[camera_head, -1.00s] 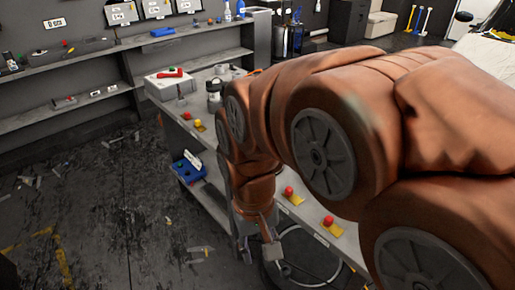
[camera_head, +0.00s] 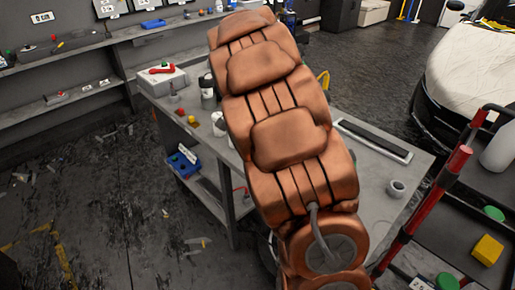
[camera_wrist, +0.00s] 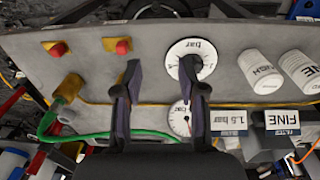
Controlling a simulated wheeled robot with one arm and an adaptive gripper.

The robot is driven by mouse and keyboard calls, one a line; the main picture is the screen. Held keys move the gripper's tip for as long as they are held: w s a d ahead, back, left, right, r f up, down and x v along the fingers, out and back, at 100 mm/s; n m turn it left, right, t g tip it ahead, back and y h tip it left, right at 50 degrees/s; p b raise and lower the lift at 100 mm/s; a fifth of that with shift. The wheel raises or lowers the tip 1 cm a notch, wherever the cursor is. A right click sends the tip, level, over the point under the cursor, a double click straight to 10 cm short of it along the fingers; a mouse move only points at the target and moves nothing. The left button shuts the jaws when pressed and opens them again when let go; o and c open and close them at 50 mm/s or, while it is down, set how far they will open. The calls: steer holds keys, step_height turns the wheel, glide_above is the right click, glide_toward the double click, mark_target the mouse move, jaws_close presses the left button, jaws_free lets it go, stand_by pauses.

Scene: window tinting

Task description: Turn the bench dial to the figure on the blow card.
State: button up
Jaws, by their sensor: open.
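In the wrist view, the white bench dial (camera_wrist: 205,47) marked "bar" lies on the grey bench panel. My gripper (camera_wrist: 160,70) is open and empty, its two dark fingers apart over the panel. The right fingertip overlaps the dial's dark middle; I cannot tell whether it touches. The dial's setting is not readable. A smaller white gauge (camera_wrist: 178,121) sits below the dial, partly behind the right finger. A label reading "1.5 bar" (camera_wrist: 229,117) is to its right; I cannot tell whether it is the blow card. In the head view my arm hides the gripper and dial.
Two red buttons on yellow plates (camera_wrist: 123,46) and a yellow-and-green hose fitting (camera_wrist: 69,87) lie left of the dial. White canisters (camera_wrist: 262,70) and a "FINE" label (camera_wrist: 283,121) are on the right. A red-railed cart (camera_head: 447,178) stands right of the bench (camera_head: 372,158).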

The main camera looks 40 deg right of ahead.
steer(key=w+d+f+m, duration=0.1)
steer(key=w+d, duration=0.1)
steer(key=w+d+f+m+p, duration=0.1)
steer(key=w+d, duration=0.1)
steer(key=w+d+f+m, duration=0.2)
steer(key=w, duration=0.1)
steer(key=shift+w+d+f, duration=0.1)
steer(key=shift+d, duration=0.3)
steer(key=shift+f+p, duration=1.65)
steer(key=shift+f, duration=2.35)
jaws_close()
